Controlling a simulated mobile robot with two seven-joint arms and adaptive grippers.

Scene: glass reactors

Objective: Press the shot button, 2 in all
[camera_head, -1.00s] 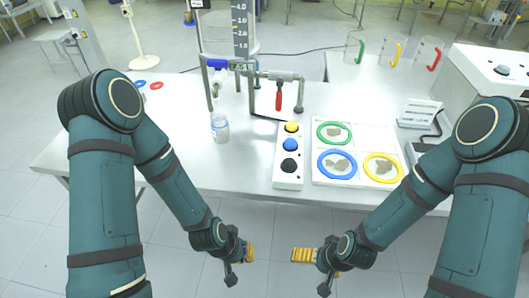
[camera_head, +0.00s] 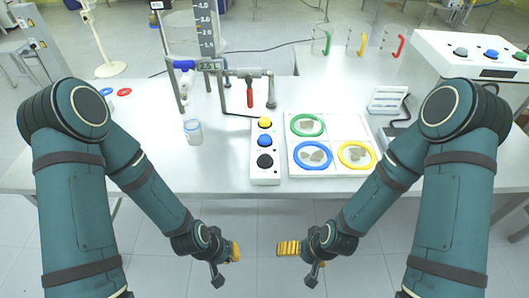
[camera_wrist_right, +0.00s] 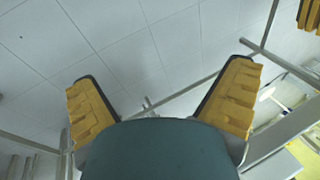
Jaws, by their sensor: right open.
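A white button box (camera_head: 265,172) lies on the table with a yellow button (camera_head: 265,123), a blue button (camera_head: 264,141) and a black button (camera_head: 265,161). I cannot read which is the shot button. My left gripper (camera_head: 235,251) hangs in front of the table edge; its opening is hard to see. My right gripper (camera_head: 287,248) is also in front of the edge, open and empty in the right wrist view (camera_wrist_right: 160,85). Neither touches a button.
A tray (camera_head: 330,118) with green, blue and yellow rings stands right of the button box. A small jar (camera_head: 193,132) and a clamp frame with a red handle (camera_head: 250,96) stand to the left and behind. Mugs with coloured handles (camera_head: 361,43) stand at the back.

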